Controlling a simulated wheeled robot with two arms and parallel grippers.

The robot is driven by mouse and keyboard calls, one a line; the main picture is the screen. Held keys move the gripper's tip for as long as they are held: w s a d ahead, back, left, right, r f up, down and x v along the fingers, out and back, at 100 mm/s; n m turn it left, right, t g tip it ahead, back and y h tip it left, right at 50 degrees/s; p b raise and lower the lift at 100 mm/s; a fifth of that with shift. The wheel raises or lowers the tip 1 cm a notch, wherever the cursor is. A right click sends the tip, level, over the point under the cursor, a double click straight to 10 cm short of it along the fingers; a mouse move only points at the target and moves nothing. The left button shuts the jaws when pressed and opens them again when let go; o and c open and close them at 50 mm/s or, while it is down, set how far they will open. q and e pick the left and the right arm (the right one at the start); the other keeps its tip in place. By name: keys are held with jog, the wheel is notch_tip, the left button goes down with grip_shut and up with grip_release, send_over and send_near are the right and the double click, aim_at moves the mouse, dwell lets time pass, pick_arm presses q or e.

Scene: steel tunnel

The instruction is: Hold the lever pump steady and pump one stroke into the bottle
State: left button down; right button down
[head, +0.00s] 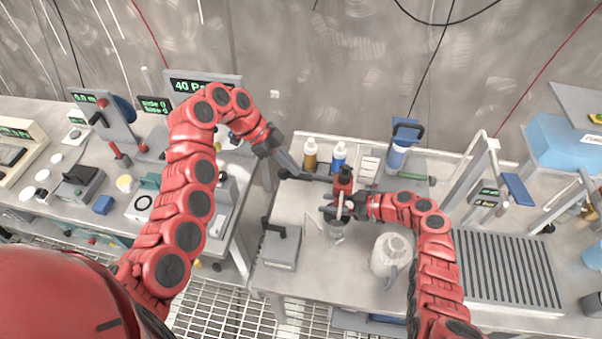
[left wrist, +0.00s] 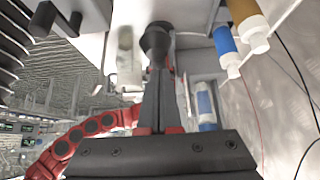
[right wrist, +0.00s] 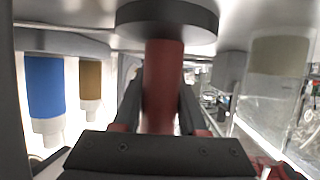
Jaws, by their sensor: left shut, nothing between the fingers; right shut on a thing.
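The lever pump (head: 343,184) is a red upright cylinder with dark parts, standing on the middle bench. Its dark lever reaches left to a black knob (head: 283,173). My right gripper (head: 350,206) is shut around the red body, which fills the space between the fingers in the right wrist view (right wrist: 163,85). My left gripper (head: 290,167) is shut and empty, its tips at the knob, which also shows in the left wrist view (left wrist: 157,38). I cannot tell whether they touch. A clear bottle (head: 335,234) stands below the pump, partly hidden by my right gripper.
A white jug (head: 391,254) is at the front right. A grey block with a black handle (head: 282,247) is at the front left. A slatted rack (head: 495,268) lies further right.

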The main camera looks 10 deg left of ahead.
pick_arm(q)
jog(key=shift+f, duration=2.25)
jog(key=a, duration=0.1)
jog(key=a+r, duration=0.1)
jog(key=a, duration=0.1)
jog(key=shift+r, duration=0.1)
send_near(292, 176)
jog(key=a, duration=0.1)
jog(key=a+r, duration=0.1)
jog(key=a, duration=0.2)
jog(key=shift+w+a+r, duration=0.2)
jog(key=shift+w+a, duration=0.05)
jog(key=shift+w, duration=0.15)
